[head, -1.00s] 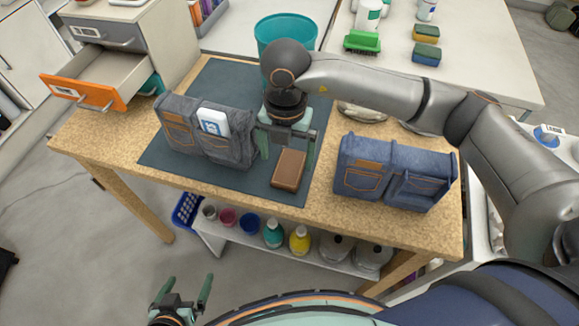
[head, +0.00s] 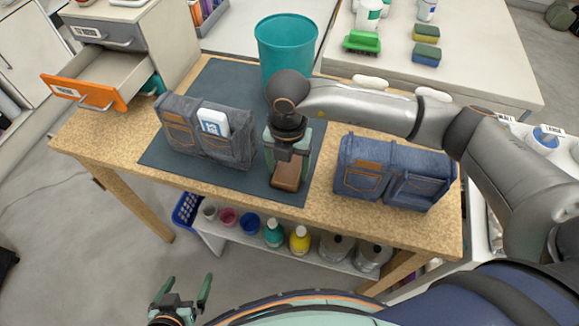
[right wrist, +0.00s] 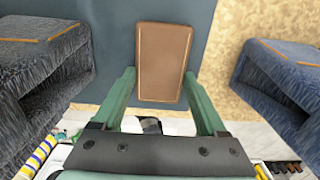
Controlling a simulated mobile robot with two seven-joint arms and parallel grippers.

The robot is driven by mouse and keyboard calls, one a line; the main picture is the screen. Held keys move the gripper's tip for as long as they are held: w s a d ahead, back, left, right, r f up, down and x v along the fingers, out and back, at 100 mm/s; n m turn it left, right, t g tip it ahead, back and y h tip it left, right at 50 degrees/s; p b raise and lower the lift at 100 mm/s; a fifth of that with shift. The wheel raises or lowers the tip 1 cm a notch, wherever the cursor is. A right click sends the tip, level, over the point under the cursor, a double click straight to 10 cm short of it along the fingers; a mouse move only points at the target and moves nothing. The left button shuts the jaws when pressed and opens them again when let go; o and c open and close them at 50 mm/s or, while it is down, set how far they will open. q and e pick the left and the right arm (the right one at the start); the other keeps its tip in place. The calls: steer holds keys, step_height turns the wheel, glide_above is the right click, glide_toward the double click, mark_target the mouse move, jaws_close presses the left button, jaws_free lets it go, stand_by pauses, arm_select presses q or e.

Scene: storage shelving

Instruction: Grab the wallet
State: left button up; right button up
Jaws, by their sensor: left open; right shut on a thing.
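The brown wallet (head: 286,178) is near the front edge of the dark mat (head: 225,85), between two denim pocket organizers. In the right wrist view the wallet (right wrist: 163,62) lies between the fingertips of my right gripper (right wrist: 160,75). My right gripper (head: 288,165) points down over it in the head view and is shut on it, hiding its back part. I cannot tell whether the wallet is clear of the mat. My left gripper (head: 183,288) is open and empty, low in the head view, away from the table.
A grey denim organizer (head: 180,130) with a white packet (head: 213,121) in its pocket stands left of the wallet. A blue denim organizer (head: 395,165) stands to the right. A teal bin (head: 286,45) stands behind. An orange-fronted drawer (head: 85,90) is open at left.

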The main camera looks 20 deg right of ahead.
steer(key=c, duration=0.8)
steer(key=shift+r, duration=0.1)
